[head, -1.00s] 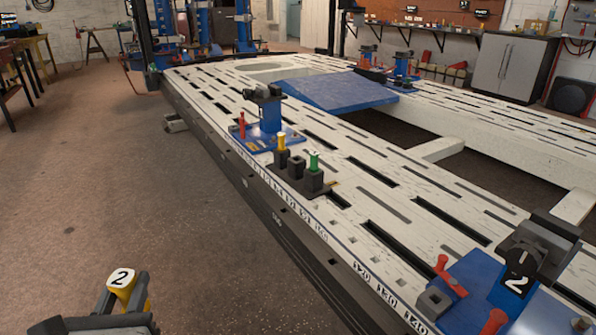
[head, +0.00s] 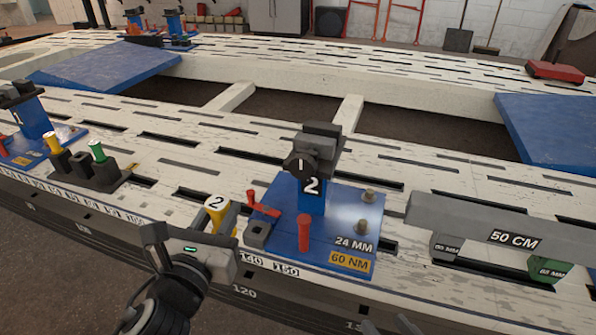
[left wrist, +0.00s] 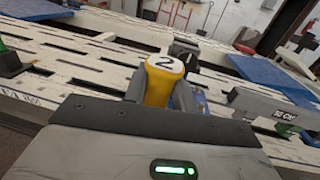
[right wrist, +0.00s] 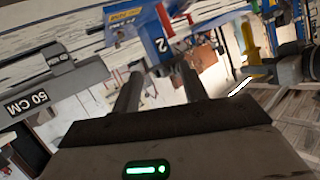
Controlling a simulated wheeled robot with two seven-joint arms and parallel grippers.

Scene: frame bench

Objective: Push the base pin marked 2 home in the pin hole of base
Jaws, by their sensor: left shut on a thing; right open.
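The yellow base pin marked 2 (head: 215,212) is held upright in my left gripper (head: 222,222), which is shut on it just left of the blue base marked 2 (head: 335,225). The pin's white top shows in the left wrist view (left wrist: 165,66); its lower end is hidden. A grey block with a dark hole (head: 258,234) sits at the base's front left corner, right of the pin and apart from it. My right gripper (right wrist: 158,85) is open and empty; its tips show at the bottom edge of the head view (head: 390,324).
Red handles (head: 304,232) stand on the base beside the block. A grey 50 CM bar (head: 500,234) lies to the right. A dark pin rack (head: 98,172) with yellow and green pins stands left. The frame's slotted white deck is clear between rack and base.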

